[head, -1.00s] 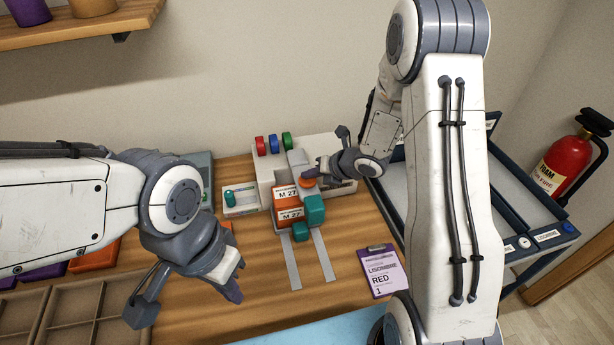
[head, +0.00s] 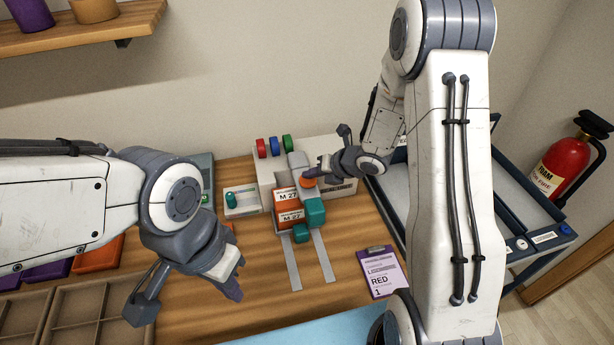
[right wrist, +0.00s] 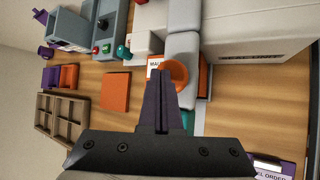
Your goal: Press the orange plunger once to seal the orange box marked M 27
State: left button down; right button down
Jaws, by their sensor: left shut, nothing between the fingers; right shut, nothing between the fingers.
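The orange plunger (head: 309,182) sits at the front of the press (head: 347,190), beside a grey arm that reaches toward me. The orange box marked M 27 (head: 289,218) stands in the press, just left of and below the plunger. My right gripper (head: 314,172) is shut and empty, with its fingertips at the plunger. In the right wrist view the shut fingers overlap the plunger's rim (right wrist: 176,72); I cannot tell whether they touch it. My left gripper (head: 234,286) is shut and empty, above the table at the left, well apart from the box.
Teal blocks (head: 315,211) stand at the box's front and right, near two grey rails. A divided tray (head: 75,315) is at the lower left. A dark cart (head: 535,235) and fire extinguisher (head: 565,160) are further right.

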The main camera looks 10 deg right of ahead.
aim_at(310, 182)
jog(key=shift+w+r, duration=0.1)
jog(key=shift+r, duration=0.15)
notch_tip(310, 182, up, 5)
jog(key=p, duration=0.3)
jog(key=shift+p, duration=0.35)
jog(key=shift+f, duration=0.1)
jog(key=shift+a, duration=0.1)
dwell(0.4)
